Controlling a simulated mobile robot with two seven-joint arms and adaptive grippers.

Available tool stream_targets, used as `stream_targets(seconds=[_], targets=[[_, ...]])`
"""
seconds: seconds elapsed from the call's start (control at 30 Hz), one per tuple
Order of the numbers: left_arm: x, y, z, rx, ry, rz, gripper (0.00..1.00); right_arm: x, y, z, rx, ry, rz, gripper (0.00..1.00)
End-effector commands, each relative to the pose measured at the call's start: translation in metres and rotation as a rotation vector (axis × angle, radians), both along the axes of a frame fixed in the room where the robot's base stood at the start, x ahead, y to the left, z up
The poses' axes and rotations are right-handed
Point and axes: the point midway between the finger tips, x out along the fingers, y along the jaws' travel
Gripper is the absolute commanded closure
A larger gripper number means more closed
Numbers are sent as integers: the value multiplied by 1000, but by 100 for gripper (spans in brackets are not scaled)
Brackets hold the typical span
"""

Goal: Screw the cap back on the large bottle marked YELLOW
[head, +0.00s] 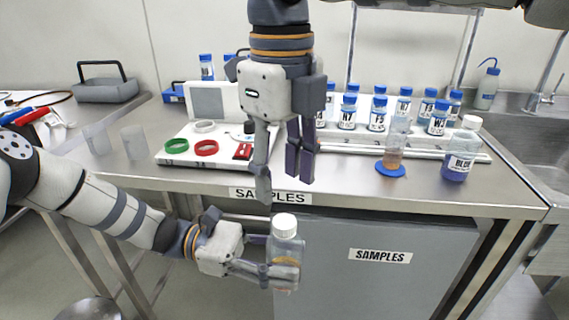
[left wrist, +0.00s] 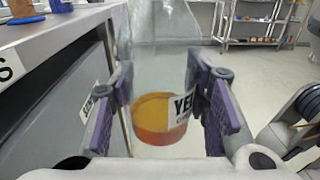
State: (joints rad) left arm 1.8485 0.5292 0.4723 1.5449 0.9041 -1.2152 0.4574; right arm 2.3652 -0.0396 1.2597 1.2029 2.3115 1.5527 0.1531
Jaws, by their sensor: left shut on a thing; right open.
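The large clear bottle marked YELLOW (head: 287,252) is held upright in front of the bench edge, with orange-yellow liquid low inside. In the left wrist view the bottle (left wrist: 160,60) shows part of its label, "YE". A white cap (head: 285,222) sits on its mouth; I cannot tell how tight it is. My left gripper (head: 282,270) is shut on the bottle's body; its fingers also show in the left wrist view (left wrist: 165,105). My right gripper (head: 284,184) points down, open and empty, above the cap and apart from it.
The steel bench (head: 330,183) lies behind, with a SAMPLES cabinet (head: 400,275) below. On it stand a bottle marked BLUE (head: 460,158), a small bottle (head: 394,143) on a blue disc, several blue-capped bottles (head: 377,115), and a white tray (head: 178,158) with coloured rings.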

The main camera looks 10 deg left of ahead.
Motion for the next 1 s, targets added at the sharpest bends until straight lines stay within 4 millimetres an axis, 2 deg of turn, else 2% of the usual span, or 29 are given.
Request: stream_targets(seconds=[0.1,0.2,0.3,0.67,0.77,1.0], targets=[[0,0,0,0,0,0,100,1,-1,4,4,0,317,55],[0,0,0,0,0,0,100,2,-2,6,5,-1,494,55],[0,0,0,0,0,0,100,2,-2,7,4,-1,581,55],[0,0,0,0,0,0,100,2,-2,5,3,-1,601,55],[0,0,0,0,0,0,100,2,-2,-5,2,1,602,55],[0,0,0,0,0,0,100,2,-3,-47,2,1,601,55]])
